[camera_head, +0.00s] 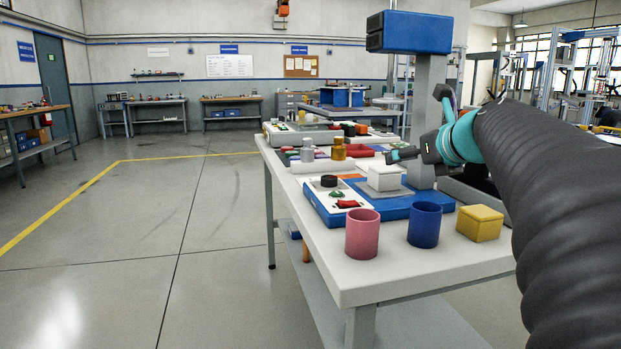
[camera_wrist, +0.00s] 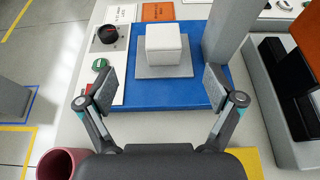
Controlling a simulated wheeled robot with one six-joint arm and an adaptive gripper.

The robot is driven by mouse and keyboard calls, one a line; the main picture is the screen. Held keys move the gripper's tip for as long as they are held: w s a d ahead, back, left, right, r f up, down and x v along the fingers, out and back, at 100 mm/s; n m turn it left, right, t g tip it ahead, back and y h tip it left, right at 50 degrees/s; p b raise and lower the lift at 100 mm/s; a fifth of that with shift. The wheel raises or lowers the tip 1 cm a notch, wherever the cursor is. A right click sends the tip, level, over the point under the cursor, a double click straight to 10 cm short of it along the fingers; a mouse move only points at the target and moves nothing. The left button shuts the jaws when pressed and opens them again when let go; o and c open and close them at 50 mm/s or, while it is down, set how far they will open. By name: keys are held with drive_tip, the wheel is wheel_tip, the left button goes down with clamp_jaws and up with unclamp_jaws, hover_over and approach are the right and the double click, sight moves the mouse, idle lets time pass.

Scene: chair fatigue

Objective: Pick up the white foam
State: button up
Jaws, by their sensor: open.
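The white foam (camera_head: 384,177) is a small white block on a grey plate of the blue machine base on the table. In the wrist view the white foam (camera_wrist: 167,45) sits beyond my fingertips, centred between them. My gripper (camera_wrist: 158,88) is open and empty, with one finger on each side of the blue base's near part. In the head view my gripper (camera_head: 408,153) is above and to the right of the foam, partly seen side-on. The grey plate (camera_wrist: 150,72) shows around the foam's lower edge.
A pink cup (camera_head: 362,235), a blue cup (camera_head: 424,226) and a yellow box (camera_head: 480,223) stand along the table's near edge. A grey column (camera_wrist: 222,35) rises just right of the foam. A control panel with a black knob (camera_wrist: 107,34) lies left.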

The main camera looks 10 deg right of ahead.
sight(385, 168)
drive_tip(key=x, duration=0.8)
drive_tip(key=shift+w+a+f, duration=0.1)
drive_tip(key=shift+a, duration=0.15)
drive_tip(key=shift+d+f+x, duration=0.1)
drive_tip(key=shift+d+x, duration=0.05)
drive_tip(key=shift+x, duration=0.75)
drive_tip(key=shift+d+f+x, duration=0.1)
drive_tip(key=shift+d+x, duration=0.05)
drive_tip(key=shift+x, duration=0.7)
drive_tip(key=shift+d+f+x, duration=0.1)
drive_tip(key=shift+d+x, duration=0.05)
drive_tip(key=shift+x, duration=0.75)
drive_tip(key=shift+r, duration=0.1)
